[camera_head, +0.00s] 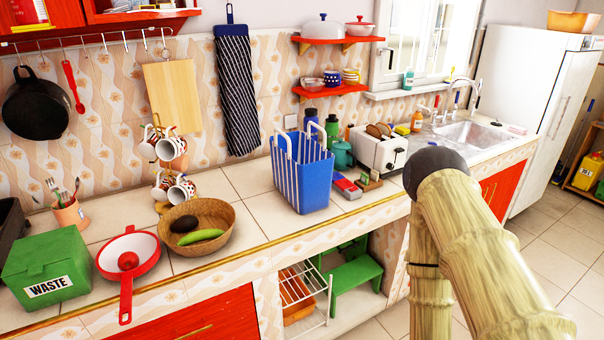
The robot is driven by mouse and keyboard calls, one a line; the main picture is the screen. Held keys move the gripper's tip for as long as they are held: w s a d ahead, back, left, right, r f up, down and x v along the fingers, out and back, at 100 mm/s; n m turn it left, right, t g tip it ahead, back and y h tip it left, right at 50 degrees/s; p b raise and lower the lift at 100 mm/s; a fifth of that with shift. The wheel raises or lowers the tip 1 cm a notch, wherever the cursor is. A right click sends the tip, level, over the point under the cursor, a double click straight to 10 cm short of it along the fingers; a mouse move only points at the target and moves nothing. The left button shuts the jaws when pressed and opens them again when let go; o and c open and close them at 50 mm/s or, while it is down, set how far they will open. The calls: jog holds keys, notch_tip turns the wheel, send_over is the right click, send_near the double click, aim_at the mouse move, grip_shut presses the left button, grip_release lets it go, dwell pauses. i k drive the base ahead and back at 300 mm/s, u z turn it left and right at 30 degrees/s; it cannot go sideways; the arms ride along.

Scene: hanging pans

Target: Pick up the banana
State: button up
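A wicker bowl (228,222) stands on the counter, left of the middle. A curved green fruit (201,237), which looks like an unripe banana, lies in the front of the bowl. A dark oval fruit (184,224) that looks like an avocado lies behind it, towards the left. No yellow banana shows. My bent arm is at the right, in front of the counter edge and well to the right of the bowl. My gripper is not in view.
A red-rimmed pan (128,254) and a green waste box (47,272) stand left of the bowl. A mug rack (160,187) is behind it. A striped blue basket (302,178) stands to its right, with bare tiles (252,195) between.

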aim_at(206, 233)
jog(key=z, duration=1.4)
jog(key=i, duration=1.5)
jog(key=u, duration=2.35)
